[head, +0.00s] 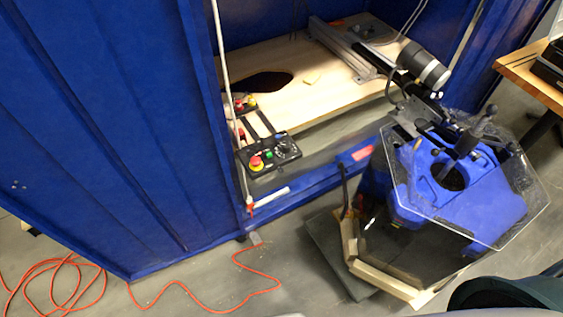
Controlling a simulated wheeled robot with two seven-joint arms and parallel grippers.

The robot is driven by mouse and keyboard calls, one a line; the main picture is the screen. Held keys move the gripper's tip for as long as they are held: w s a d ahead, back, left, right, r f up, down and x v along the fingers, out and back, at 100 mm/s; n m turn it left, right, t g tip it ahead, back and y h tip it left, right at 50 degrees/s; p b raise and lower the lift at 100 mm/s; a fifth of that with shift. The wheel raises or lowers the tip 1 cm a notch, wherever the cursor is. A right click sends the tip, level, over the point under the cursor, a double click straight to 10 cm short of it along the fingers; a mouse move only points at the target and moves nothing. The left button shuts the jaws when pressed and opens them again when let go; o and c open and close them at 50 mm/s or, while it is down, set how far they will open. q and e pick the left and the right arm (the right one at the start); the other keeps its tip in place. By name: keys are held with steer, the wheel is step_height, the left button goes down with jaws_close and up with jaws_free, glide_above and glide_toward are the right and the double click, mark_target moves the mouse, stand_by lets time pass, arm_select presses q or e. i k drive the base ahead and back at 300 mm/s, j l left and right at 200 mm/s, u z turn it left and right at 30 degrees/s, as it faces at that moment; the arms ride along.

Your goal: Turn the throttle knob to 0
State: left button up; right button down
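A black control box (265,168) sits at the front edge of the wooden deck inside the blue container. A round dark knob (284,147), likely the throttle knob, is on the right of its top face. Its pointer and scale are too small to read. A red stop button on a yellow base (256,162) is at the box's left, with a small green button (269,154) between. Neither of my grippers shows in the head view, and nothing touches the box.
A blue container wall (90,120) fills the left. A thruster rig in a clear-topped tank (470,190) stands at the right, close to the opening. An orange cable (200,308) lies on the floor. A wooden table (528,68) is at far right.

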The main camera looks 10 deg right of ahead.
mark_target(286, 148)
steer(key=k+l+z, duration=0.15)
steer(key=l+z, duration=0.35)
steer(key=k+l+z, duration=0.1)
steer(key=l+z, duration=0.25)
steer(key=z, duration=0.15)
